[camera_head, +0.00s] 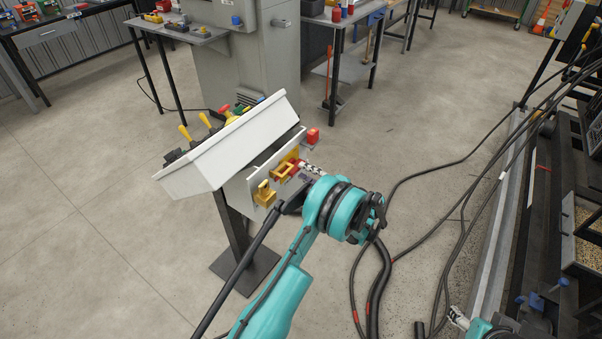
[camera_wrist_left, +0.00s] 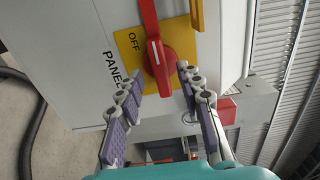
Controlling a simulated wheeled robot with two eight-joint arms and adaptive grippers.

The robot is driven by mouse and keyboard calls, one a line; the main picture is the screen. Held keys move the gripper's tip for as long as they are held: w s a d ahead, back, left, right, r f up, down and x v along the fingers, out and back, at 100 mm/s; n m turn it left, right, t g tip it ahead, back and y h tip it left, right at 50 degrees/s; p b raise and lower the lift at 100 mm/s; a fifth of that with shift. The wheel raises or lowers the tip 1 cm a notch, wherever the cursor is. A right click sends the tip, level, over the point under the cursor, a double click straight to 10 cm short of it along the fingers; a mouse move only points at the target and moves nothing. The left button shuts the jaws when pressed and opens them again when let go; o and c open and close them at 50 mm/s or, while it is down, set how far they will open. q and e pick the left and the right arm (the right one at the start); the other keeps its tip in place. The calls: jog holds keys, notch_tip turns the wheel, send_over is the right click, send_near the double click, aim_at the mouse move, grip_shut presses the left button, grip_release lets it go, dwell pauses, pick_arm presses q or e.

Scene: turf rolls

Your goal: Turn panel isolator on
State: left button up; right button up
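The panel isolator's red rotary handle (camera_wrist_left: 162,66) sits on a yellow plate (camera_wrist_left: 126,44) marked OFF in the left wrist view. A white line on the handle lies beside the word OFF. In the head view the gripper is at the side of the white console (camera_head: 232,142), largely hidden by my wrist. My right gripper (camera_head: 457,318) shows only in part at the bottom edge.
A yellow fitting (camera_head: 264,194) and a red block (camera_head: 313,135) stick out of the console's side near my left gripper. Levers (camera_head: 206,121) stand on its top. Black cables (camera_head: 383,270) lie on the floor to the right. Open floor (camera_head: 90,220) lies left.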

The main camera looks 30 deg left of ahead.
aim_at(295, 167)
pick_arm(q)
jog(key=shift+w+a, duration=0.1)
jog(key=shift+a, duration=1.2)
grip_shut()
